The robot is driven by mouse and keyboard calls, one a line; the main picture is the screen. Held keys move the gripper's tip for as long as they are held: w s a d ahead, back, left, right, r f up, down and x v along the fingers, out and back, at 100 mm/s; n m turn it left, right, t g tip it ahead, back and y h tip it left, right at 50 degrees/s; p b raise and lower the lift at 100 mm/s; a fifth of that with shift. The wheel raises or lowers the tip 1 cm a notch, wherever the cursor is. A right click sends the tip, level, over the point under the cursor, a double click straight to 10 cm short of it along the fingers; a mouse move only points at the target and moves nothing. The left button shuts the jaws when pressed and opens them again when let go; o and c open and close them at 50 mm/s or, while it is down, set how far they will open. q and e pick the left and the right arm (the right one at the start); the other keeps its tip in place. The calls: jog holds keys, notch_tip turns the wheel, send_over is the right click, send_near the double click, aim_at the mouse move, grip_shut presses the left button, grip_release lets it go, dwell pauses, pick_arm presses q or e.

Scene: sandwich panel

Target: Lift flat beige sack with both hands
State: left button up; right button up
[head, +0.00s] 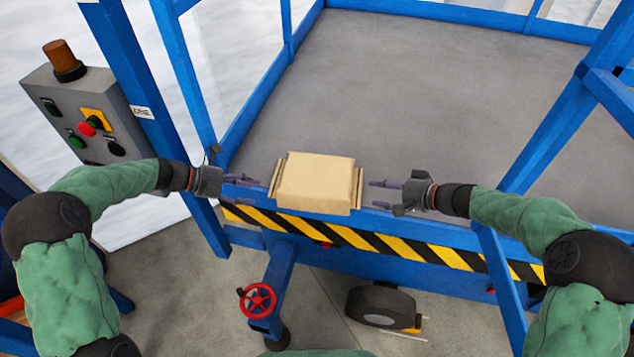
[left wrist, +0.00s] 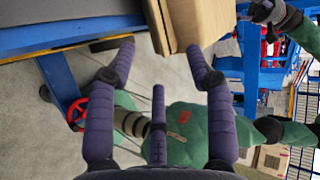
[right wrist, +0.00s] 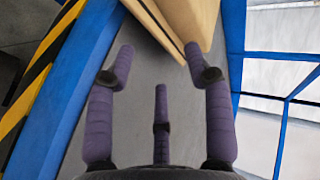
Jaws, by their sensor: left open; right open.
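The flat beige sack (head: 317,180) lies on the front edge of the grey platform, with its near side over the blue rail. Thin tan strips show along its left and right sides. My left gripper (head: 258,184) is open just left of the sack, its fingers pointing at the sack's left side. My right gripper (head: 372,194) is open just right of the sack, its fingers pointing at the right side. In the left wrist view the sack (left wrist: 192,22) is ahead of the open fingers. In the right wrist view the sack (right wrist: 190,18) is also ahead of the open fingers. Neither gripper holds anything.
Blue posts and rails frame the grey platform (head: 400,90). A black-and-yellow striped bar (head: 420,247) runs below the front edge. A grey control box (head: 85,115) with a red button stands at the left.

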pick_arm(q)
jog(key=shift+x, duration=2.8)
pick_arm(e)
jog(key=shift+x, duration=2.8)
pick_arm(q)
grip_shut()
pick_arm(e)
grip_shut()
jog(key=shift+r, duration=0.1)
